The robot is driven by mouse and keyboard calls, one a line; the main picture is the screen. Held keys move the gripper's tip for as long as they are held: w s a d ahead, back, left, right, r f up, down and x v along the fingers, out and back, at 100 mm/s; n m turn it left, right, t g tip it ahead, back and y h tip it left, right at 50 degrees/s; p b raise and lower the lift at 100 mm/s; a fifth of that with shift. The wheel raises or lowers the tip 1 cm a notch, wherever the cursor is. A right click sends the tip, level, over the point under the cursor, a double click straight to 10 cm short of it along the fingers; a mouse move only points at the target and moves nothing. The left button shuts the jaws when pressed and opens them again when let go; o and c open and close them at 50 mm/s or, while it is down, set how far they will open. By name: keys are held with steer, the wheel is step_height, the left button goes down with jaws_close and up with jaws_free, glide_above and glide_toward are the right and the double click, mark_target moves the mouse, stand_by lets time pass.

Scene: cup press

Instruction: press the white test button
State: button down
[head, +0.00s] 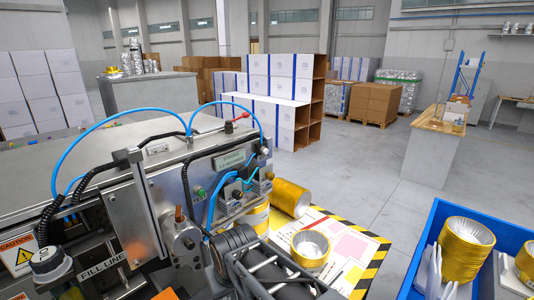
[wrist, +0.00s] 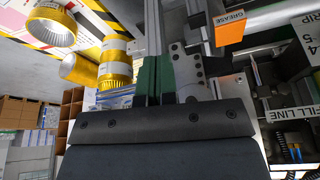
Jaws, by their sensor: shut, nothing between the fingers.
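The press machine (head: 160,185) has a steel front panel with small buttons and blue hoses in the head view. A green button (head: 200,192) shows there. A small pale spot (head: 237,194) sits to its right, but it is too small to tell whether it is the white test button. My gripper (wrist: 152,75) shows in the wrist view with its green fingers together and nothing between them. A grey metal bracket (wrist: 186,70) of the machine is close beside the fingers; I cannot tell if they touch. My dark arm fills the lower middle of the head view and hides part of the machine.
Gold cups (head: 290,198) lie and stand on a striped-edge mat (head: 375,245) right of the machine. A blue crate (head: 490,222) with more gold cups is at the right. An orange grease label (wrist: 231,28) is right of my fingers. Open floor lies behind.

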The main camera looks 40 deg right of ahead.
mark_target(266, 152)
steer(key=w+d+m+t+h, duration=0.15)
steer(key=w+d, duration=0.25)
steer(key=d, duration=0.8)
steer(key=w+d+t+h, duration=0.1)
steer(key=w+d+h, duration=0.2)
steer(key=d, duration=0.8)
steer(key=w+d+t+h, duration=0.1)
steer(key=w+d+h, duration=0.25)
steer(key=d, duration=0.85)
steer(key=w+d+r+n+t, duration=0.1)
steer(key=w+r+n+t, duration=0.2)
steer(key=r+t, duration=0.1)
steer(key=w+d+r+n+t+h, duration=0.1)
steer(key=w+d+r+n+t, duration=0.1)
steer(key=r, duration=0.5)
steer(key=shift+w+r+n+t, duration=0.3)
steer(key=shift+w+n+t, duration=0.65)
steer(key=shift+t, duration=0.5)
steer(key=shift+w+a, duration=0.1)
steer(key=w, duration=0.8)
steer(key=shift+w+a, duration=0.2)
steer(key=shift+a, duration=0.25)
steer(key=shift+w+f+b, duration=0.1)
steer(key=shift+w+b, duration=0.2)
steer(key=shift+b, duration=0.1)
